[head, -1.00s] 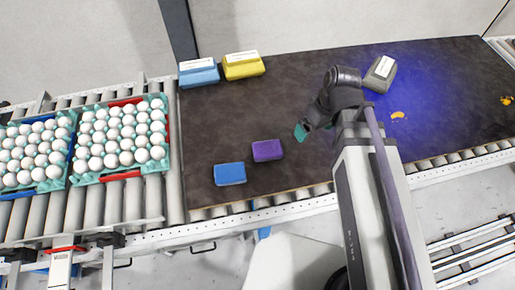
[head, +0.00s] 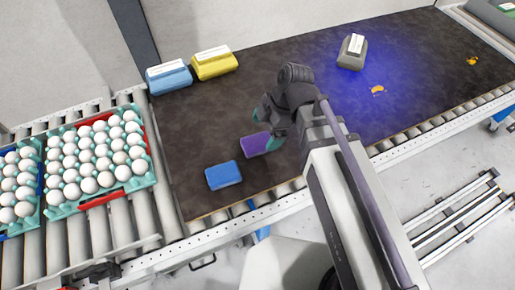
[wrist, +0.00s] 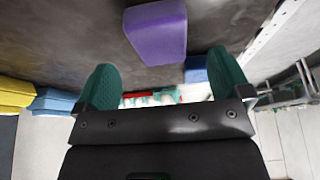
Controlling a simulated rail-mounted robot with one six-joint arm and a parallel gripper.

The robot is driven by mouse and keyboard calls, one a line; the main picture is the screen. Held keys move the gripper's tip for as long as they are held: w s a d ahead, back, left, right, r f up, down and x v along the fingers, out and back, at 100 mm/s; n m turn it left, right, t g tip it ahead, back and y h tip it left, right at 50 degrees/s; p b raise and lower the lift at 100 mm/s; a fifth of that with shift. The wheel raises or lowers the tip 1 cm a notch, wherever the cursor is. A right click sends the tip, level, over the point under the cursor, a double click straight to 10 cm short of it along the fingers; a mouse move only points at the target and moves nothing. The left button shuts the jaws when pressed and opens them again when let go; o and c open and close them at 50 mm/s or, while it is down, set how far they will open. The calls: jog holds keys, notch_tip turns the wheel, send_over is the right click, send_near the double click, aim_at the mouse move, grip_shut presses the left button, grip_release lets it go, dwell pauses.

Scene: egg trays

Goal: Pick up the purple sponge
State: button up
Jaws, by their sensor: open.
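The purple sponge (head: 254,145) lies on the dark mat, to the upper right of the blue sponge (head: 223,175). My gripper (head: 267,130) is open, with teal fingers, over the purple sponge's upper right side and partly covering it. In the wrist view the purple sponge (wrist: 157,35) appears ahead of the two spread fingertips, roughly between them and a little toward the right finger. Nothing is held. I cannot tell whether a finger touches the sponge.
A blue box (head: 168,78) and a yellow box (head: 214,64) stand at the mat's back edge. A grey box (head: 352,52) and small yellow spills (head: 378,90) lie to the right. Egg trays (head: 152,165) sit on rollers at left. The mat's middle is mostly clear.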

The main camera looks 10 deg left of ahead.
aim_at(259, 141)
jog(key=b+x, duration=0.5)
jog(key=shift+a+f, duration=0.1)
jog(key=shift+f, duration=0.1)
jog(key=shift+r, duration=0.25)
jog(key=c, duration=1)
